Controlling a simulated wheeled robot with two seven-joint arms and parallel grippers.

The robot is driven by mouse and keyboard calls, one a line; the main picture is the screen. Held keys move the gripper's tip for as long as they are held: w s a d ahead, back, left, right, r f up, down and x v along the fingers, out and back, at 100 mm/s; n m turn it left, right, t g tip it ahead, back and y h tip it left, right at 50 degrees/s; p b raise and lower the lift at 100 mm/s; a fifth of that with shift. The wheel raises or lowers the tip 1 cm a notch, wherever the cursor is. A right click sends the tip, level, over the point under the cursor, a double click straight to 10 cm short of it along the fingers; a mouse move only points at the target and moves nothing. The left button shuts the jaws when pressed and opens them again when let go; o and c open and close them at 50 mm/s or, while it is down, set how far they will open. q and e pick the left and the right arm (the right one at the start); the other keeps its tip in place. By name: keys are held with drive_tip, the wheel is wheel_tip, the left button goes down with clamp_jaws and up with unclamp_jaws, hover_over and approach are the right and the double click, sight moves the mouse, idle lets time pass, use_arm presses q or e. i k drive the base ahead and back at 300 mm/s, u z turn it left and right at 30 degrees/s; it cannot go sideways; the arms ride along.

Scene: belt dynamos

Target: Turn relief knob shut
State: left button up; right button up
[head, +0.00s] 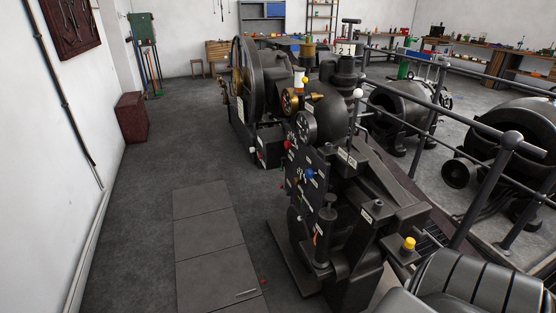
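A black machine console (330,165) stands at the centre of the head view, with a dark panel on its left face carrying small labels. A blue knob (309,173) is on this panel, and a red knob (287,145) sits higher up. A yellow knob (409,243) is on the nearer right part, and a white ball knob (358,93) is near the top. The labels are too small to read, so I cannot tell which knob is the relief knob or how far it is turned. Neither of my grippers is in view.
A grey railing (436,100) runs along the console's right, with large dark dynamos (515,130) behind it. A padded black seat (470,285) is at the lower right. Flat floor plates (210,245) and open floor lie left of the console. A dark red box (131,117) stands by the left wall.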

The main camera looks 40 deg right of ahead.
sight(309, 173)
drive_tip(key=i, duration=3.9)
drive_tip(key=z, duration=3.05)
